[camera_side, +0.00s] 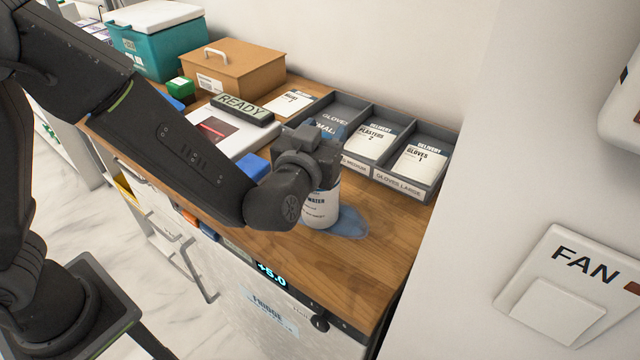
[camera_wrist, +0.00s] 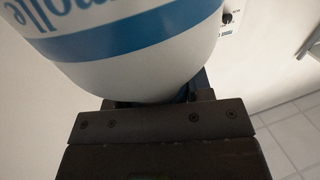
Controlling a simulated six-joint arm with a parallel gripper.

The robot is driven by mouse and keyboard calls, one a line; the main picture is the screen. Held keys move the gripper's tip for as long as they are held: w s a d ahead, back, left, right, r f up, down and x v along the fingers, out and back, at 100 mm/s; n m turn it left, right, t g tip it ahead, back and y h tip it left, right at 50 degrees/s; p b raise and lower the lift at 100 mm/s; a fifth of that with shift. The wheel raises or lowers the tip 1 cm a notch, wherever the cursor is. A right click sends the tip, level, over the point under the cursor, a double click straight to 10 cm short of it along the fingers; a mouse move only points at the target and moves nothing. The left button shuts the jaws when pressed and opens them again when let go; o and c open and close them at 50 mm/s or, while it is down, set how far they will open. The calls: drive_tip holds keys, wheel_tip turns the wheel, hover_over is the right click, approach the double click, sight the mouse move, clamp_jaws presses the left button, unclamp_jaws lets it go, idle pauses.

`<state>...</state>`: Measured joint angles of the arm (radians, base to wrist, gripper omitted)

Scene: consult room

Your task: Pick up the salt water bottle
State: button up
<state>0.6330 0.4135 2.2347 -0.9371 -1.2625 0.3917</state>
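A white bottle (camera_side: 320,208) with a label ending in "WATER" stands upright on the wooden counter (camera_side: 300,262), at the edge of a blue wet-looking patch (camera_side: 350,222). My gripper (camera_side: 318,165) is right at its upper part, and my wrist hides its left side and top. In the wrist view a white bottle with a blue band (camera_wrist: 150,45) fills the upper middle, very close, with my gripper's dark fingers (camera_wrist: 152,98) low on both sides of it. The bottle hides the fingertips, so I cannot tell whether they press on it.
Grey trays (camera_side: 430,190) with glove and plaster packets stand behind the bottle. A READY sign (camera_side: 243,108), a cardboard box (camera_side: 235,75) and a teal cooler (camera_side: 160,45) are farther back left. The wall (camera_side: 470,100) is close at the right. Bare counter lies in front of the bottle.

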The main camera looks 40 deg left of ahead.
clamp_jaws()
drive_tip(key=shift+r, duration=0.2)
idle(0.4)
